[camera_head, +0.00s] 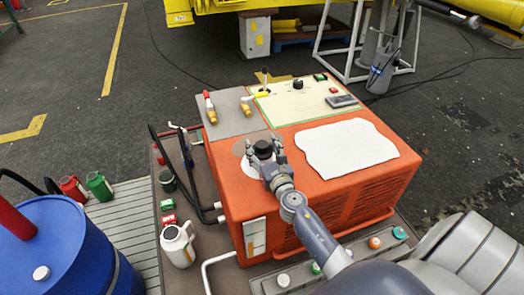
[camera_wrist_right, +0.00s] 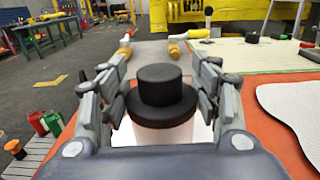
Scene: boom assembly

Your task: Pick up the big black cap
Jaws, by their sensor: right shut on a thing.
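The big black cap (camera_head: 263,149) is at the left part of the top of the orange machine (camera_head: 330,190). In the right wrist view the cap (camera_wrist_right: 166,92) is a round black piece with a wide brim and a narrower raised top. It sits upright over a pale round base. My right gripper (camera_head: 264,156) is shut on the cap, with one finger on each side of its brim. It also shows in the right wrist view (camera_wrist_right: 165,100). My left gripper is not in view.
A white cloth (camera_head: 345,147) lies on the machine to the right of the cap. Levers with yellow-brown handles (camera_head: 246,104) stand behind it. A white jug (camera_head: 177,245) and a blue drum (camera_head: 75,250) stand at the left. A control panel (camera_head: 310,97) is at the back.

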